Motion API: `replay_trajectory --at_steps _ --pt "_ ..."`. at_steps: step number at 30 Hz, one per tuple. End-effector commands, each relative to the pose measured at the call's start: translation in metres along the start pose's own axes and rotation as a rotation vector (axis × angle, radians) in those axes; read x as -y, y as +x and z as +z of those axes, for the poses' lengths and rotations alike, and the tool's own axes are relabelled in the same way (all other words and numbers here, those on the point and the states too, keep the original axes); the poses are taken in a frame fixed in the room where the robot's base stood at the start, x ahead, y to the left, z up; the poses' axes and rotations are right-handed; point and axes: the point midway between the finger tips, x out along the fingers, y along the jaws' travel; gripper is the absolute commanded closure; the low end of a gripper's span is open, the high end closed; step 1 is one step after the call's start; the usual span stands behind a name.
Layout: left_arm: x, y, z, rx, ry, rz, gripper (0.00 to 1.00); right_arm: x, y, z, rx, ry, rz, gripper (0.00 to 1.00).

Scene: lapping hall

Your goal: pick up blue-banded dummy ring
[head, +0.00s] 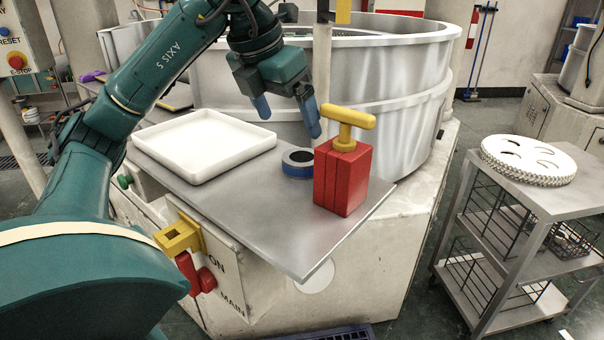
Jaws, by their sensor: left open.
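The blue-banded dummy ring (297,164) lies flat on the grey metal shelf (262,212), just left of a red block. It has a dark top and a blue band around its side. My left gripper (289,122) is open above the ring, fingers pointing down. Its two blue fingertips are apart with nothing between them, and the right one hangs near the ring's far right side. Whether it touches anything there is hard to tell. My right gripper is not in view.
A red block (341,180) with a yellow T-handle (347,121) stands close to the ring's right. A white tray (204,146) lies to its left. The large round metal tub (408,95) rises behind. A cart (546,198) with a white perforated disc (528,160) stands at right.

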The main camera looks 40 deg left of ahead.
Motion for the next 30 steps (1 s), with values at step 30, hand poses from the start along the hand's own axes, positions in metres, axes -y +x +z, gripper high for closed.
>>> replay_trajectory --at_steps 30 --pt "0.0 0.087 0.0 0.001 -0.001 0.0 0.15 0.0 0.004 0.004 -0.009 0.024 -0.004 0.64"
